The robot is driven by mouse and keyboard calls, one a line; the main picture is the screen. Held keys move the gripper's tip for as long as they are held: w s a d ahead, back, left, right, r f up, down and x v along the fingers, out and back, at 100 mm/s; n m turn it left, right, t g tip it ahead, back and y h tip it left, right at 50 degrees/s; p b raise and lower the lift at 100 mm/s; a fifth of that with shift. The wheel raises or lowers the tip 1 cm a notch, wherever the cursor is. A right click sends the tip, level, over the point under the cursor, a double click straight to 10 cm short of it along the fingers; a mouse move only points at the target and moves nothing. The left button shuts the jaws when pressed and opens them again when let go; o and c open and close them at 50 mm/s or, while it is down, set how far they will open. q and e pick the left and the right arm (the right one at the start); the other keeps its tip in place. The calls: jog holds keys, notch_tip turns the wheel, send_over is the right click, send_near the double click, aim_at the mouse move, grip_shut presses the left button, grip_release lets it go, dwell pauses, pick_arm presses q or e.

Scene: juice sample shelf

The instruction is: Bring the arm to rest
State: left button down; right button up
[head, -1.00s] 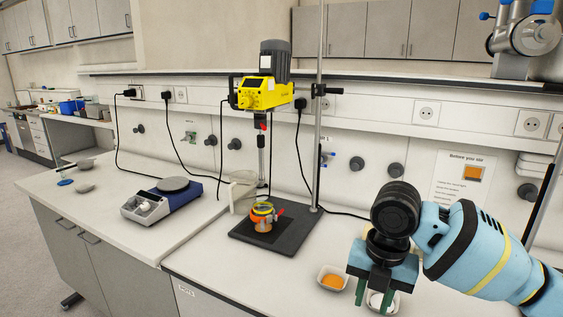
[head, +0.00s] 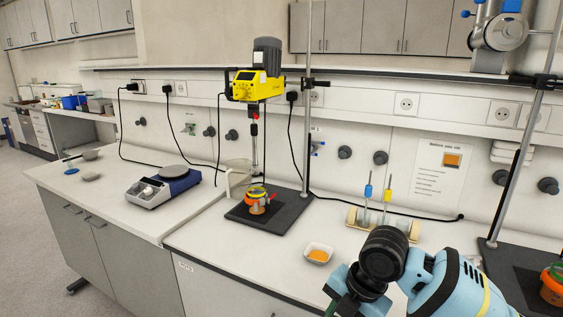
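My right arm comes in from the lower right, and its gripper (head: 333,306) is at the bottom edge of the head view, over the front of the bench. Its green fingers are mostly cut off or hidden behind the wrist, so I cannot tell how far apart they are. No object shows in it. My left gripper is not in view.
A white bowl with orange contents (head: 318,253) stands just beyond my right gripper. A rack with blue- and yellow-handled tools (head: 360,217) stands behind my wrist. A yellow stirrer (head: 257,87) hangs above an orange-collared vessel (head: 257,203).

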jog(key=s+a+f+m+t+y, duration=0.2)
jog(key=s+f+m, duration=0.1)
jog(key=f+m, duration=0.4)
jog(key=s+a+f+m+t+y, duration=0.25)
jog(key=f+m, duration=0.35)
jog(key=f, duration=0.3)
jog(key=s+d+f+m+t+h, duration=0.2)
jog(key=s+d+f+m, duration=0.4)
jog(key=s, duration=0.3)
jog(key=s+d+f+m+t+h, duration=0.2)
jog(key=s+d+f+m, duration=0.3)
jog(key=s+d, duration=0.3)
jog(key=shift+s+f+m+h, duration=0.4)
jog(key=shift+s+m+h, duration=0.45)
jog(key=shift+s, duration=0.2)
jog(key=shift+a, duration=0.1)
